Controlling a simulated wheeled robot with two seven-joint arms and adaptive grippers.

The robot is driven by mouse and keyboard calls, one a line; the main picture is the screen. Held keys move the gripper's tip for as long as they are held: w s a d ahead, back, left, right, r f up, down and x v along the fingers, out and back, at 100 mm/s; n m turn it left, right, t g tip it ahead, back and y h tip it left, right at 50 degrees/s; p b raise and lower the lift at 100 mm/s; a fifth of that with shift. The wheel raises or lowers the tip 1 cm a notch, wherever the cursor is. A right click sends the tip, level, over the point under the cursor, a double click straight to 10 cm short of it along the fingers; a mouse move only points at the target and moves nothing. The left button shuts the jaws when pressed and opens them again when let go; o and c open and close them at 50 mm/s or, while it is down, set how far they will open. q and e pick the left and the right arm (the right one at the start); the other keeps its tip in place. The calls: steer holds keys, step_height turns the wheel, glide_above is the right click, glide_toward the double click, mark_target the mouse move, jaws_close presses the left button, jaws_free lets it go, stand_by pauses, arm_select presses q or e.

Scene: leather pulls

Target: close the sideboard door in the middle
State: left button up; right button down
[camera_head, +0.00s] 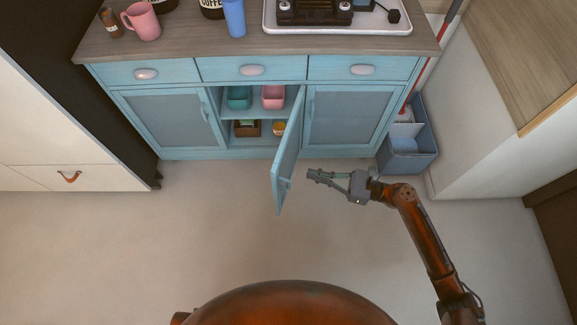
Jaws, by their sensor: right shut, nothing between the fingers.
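The blue sideboard (212,141) stands ahead, with three drawers above and three door bays below. Its middle door (287,153) is swung wide open toward me, hinged on the right side of the middle bay. The open bay shows shelves with a green container (239,98), a pink container (273,97) and a brown box (247,128). My right gripper (312,174) is shut and empty, just right of the open door's free end, with a small gap apparent between them. The left and right doors are shut. My left gripper is not in view.
A blue bin (408,150) stands at the sideboard's right end. A white cabinet (60,178) and a dark tall unit are at left. A pink mug (142,21) and a blue cup (234,17) stand on the countertop. The floor (200,230) in front is clear.

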mark_target(279, 165)
steer(key=b+x, duration=0.2)
steer(key=x, duration=0.6)
steer(key=shift+f, duration=0.1)
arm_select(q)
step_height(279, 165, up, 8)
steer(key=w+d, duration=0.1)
arm_select(e)
steer(key=shift+w+a, duration=0.15)
steer(key=shift+a, duration=0.15)
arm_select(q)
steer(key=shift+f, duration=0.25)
arm_select(e)
steer(key=shift+a, duration=0.1)
